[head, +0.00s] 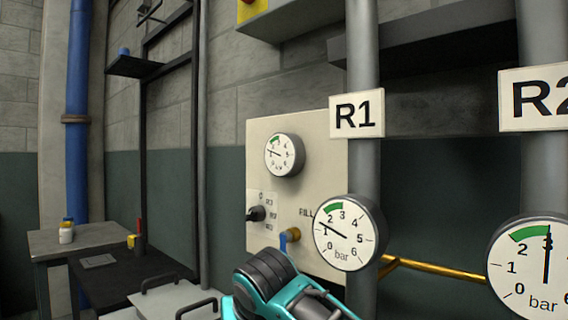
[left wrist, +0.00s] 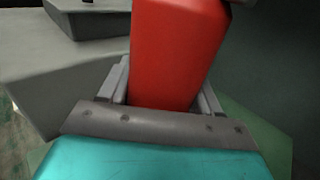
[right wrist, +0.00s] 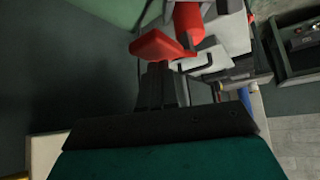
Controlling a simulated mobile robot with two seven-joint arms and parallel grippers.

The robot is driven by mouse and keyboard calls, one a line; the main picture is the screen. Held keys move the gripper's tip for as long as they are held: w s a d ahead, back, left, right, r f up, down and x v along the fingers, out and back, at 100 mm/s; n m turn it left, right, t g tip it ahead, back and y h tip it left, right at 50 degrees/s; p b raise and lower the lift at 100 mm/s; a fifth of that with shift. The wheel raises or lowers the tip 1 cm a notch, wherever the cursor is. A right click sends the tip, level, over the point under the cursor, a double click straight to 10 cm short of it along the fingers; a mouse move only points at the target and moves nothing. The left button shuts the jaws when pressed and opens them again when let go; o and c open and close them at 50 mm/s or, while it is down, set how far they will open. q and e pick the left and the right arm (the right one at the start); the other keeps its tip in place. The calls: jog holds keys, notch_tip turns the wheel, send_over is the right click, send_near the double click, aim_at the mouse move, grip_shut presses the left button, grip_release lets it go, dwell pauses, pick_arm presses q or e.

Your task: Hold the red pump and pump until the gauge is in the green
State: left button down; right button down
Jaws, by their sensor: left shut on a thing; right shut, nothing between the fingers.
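The red pump (left wrist: 175,50) fills the middle of the left wrist view, with my left gripper (left wrist: 165,95) shut around its body. In the right wrist view, its red body (right wrist: 188,22) stands behind a red handle (right wrist: 160,44). My right gripper (right wrist: 160,80) is shut and empty, its fingertips close to the handle; I cannot tell whether they touch. The R1 gauge (head: 345,240) has its needle near 1, below its green band around 2. The smaller panel gauge (head: 281,157) has its needle left of its green band. The pump and both gripper tips are out of the head view.
The R2 gauge (head: 530,275) reads about 3. The cream panel (head: 310,180) carries a black selector knob (head: 257,214) and a blue-handled valve (head: 290,237). A yellow pipe (head: 440,270) runs between the grey pipes. A dark bench (head: 110,265) stands left.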

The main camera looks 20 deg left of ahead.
jog(key=shift+f, duration=1.8)
jog(key=shift+r, duration=4.4)
jog(key=shift+r, duration=0.6)
jog(key=shift+f, duration=3)
jog(key=shift+f, duration=1.95)
jog(key=shift+r, duration=4.3)
